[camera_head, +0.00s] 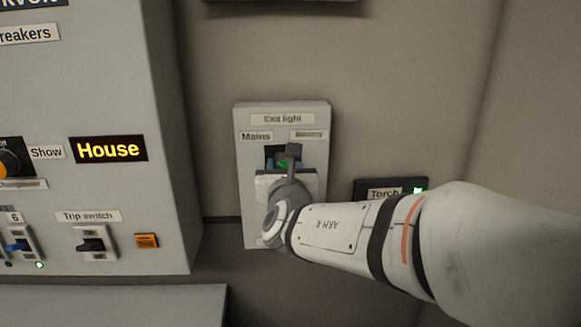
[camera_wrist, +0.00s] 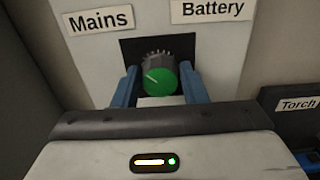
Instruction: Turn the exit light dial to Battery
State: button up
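The exit light dial (camera_wrist: 160,80) is a round green knob on a dark square plate, with a white pointer line toward the upper left, on the Mains side. The Mains label (camera_wrist: 100,20) is at its upper left and the Battery label (camera_wrist: 211,10) at its upper right. My gripper (camera_wrist: 160,78) has its blue fingers apart, one on each side of the dial. Whether they touch the knob is hard to make out. In the head view, the dial (camera_head: 283,163) is partly hidden behind my gripper (camera_head: 284,166).
The pale exit light box (camera_head: 243,190) is on the wall. A dark Torch unit (camera_head: 384,187) with a green light is close at its right. A large grey panel (camera_head: 100,190) with breakers, a trip switch and a House display stands at the left.

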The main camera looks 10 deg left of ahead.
jog(key=c, duration=0.6)
jog(key=shift+o, duration=0.2)
jog(key=shift+f+m+b, duration=0.2)
jog(key=shift+m+b, duration=0.2)
jog(key=shift+b, duration=0.5)
jog(key=m+b, duration=1.7)
jog(key=b, duration=0.6)
jog(key=shift+d, duration=0.15)
jog(key=o, duration=1)
